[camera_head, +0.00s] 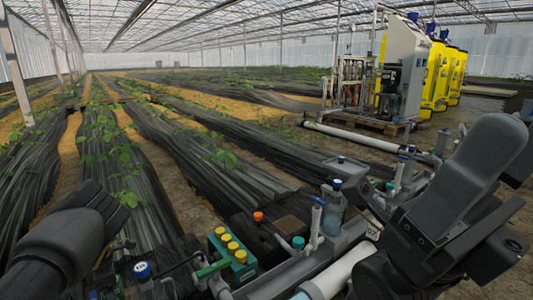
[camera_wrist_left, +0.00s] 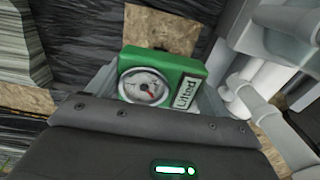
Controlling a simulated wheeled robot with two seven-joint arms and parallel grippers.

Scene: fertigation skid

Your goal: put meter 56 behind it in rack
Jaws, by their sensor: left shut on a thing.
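A green box-shaped meter (camera_wrist_left: 190,68) with a round white dial and a red pointer shows in the left wrist view. A white label on its face reads something like "Lifted"; no number 56 is legible. My left gripper (camera_wrist_left: 168,88) is shut on this meter, its grey fingers at the sides of the meter. In the head view my left arm comes in at the lower left, and I cannot make out the held meter there. My right arm fills the lower right, with its gripper out of sight. I cannot identify the rack for certain.
A green block with yellow caps (camera_head: 232,248) stands low in the middle, beside grey pipes. A clear bottle (camera_head: 333,210) and a blue-handled valve (camera_head: 316,222) stand to its right. Crop rows run at left. A grey cabinet (camera_head: 403,68) and yellow tanks (camera_head: 440,75) stand behind.

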